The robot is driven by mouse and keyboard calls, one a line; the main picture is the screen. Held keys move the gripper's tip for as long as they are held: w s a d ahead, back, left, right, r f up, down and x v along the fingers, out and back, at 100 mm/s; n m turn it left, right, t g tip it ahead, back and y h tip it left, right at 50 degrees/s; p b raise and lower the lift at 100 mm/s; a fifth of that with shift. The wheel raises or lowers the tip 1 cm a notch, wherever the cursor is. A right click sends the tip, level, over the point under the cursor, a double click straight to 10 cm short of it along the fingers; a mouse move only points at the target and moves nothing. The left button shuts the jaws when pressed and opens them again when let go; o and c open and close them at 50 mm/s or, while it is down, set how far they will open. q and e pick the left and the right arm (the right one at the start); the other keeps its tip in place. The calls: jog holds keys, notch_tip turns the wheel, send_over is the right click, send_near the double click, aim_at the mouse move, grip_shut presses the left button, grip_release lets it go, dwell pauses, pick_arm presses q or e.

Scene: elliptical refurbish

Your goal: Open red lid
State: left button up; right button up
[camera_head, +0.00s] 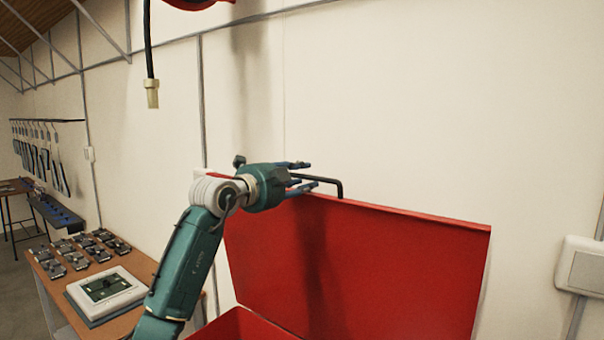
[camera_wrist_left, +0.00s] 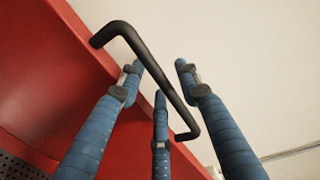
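The red lid (camera_head: 385,265) stands raised, tilted back toward the wall, above a red box (camera_head: 240,325) at the bottom of the head view. A black bar handle (camera_head: 328,181) sticks out from the lid's top edge. My left gripper (camera_head: 302,176) is at the lid's top left, beside the handle. In the left wrist view its blue fingers (camera_wrist_left: 160,85) are spread apart, with the black handle (camera_wrist_left: 150,70) passing between them. The red lid (camera_wrist_left: 45,75) fills the left of that view. I cannot tell whether any finger touches the handle. My right gripper is not in view.
A wooden table (camera_head: 140,262) at the left holds several small dark parts (camera_head: 75,252) and a white device (camera_head: 105,290). A hose (camera_head: 150,65) hangs from above. A pale wall stands behind the lid, with a white box (camera_head: 582,266) at right.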

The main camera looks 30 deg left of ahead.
pick_arm(q)
jog(key=shift+w, duration=0.1)
jog(key=shift+c, duration=0.3)
grip_shut()
jog(key=shift+f, duration=0.15)
jog(key=s+a+f+t+b, duration=0.1)
jog(key=s+f+t+b, duration=0.1)
jog(key=s+b, duration=1)
jog(key=shift+a+f+t+b, duration=0.35)
jog(key=shift+f+b, duration=0.2)
jog(key=shift+b, duration=0.2)
